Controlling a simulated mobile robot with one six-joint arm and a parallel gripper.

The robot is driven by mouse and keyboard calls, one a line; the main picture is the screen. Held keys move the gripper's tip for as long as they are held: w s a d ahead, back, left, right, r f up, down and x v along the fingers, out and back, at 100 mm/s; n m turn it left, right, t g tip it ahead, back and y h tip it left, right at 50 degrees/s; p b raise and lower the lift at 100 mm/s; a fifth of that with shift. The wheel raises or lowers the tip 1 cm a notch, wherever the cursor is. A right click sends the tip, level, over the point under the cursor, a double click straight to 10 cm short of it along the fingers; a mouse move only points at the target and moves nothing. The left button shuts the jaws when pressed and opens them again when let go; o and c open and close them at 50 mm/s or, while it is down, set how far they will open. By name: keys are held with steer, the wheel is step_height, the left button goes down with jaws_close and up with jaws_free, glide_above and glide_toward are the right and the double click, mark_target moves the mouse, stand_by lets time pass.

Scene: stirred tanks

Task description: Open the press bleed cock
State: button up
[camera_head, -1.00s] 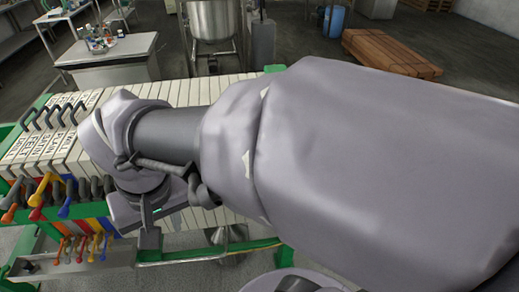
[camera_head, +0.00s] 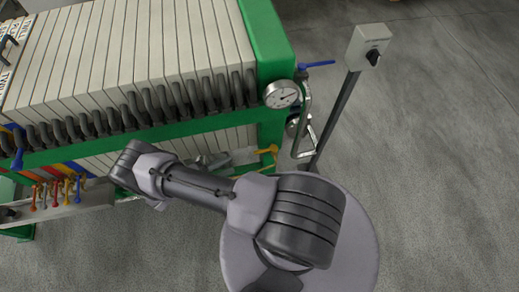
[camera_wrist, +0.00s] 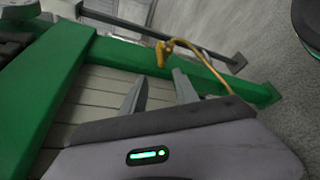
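The filter press has a green end frame (camera_head: 268,50) at its right end. A small yellow lever (camera_head: 268,150) sits low beside that frame. The wrist view shows a yellow lever (camera_wrist: 163,52) with a thin yellow pipe curving right, close beyond my fingertips. A blue lever (camera_head: 317,65) sits on the pipework right of the frame, beside a round gauge (camera_head: 282,95). I cannot tell from markings which one is the bleed cock. My gripper (camera_wrist: 160,72) is open and empty, its two fingers apart and short of the yellow lever.
Pale press plates (camera_head: 130,50) with dark handles fill the left. A trough (camera_head: 60,212) under several coloured levers runs along the lower left. A switch box (camera_head: 369,46) on a post stands right of the pipework. The floor on the right is clear.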

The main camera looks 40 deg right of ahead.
mark_target(258, 152)
steer(key=b+x, duration=0.1)
steer(key=x, duration=1.3)
steer(key=shift+s, duration=0.1)
steer(key=shift+c, duration=0.5)
jaws_close()
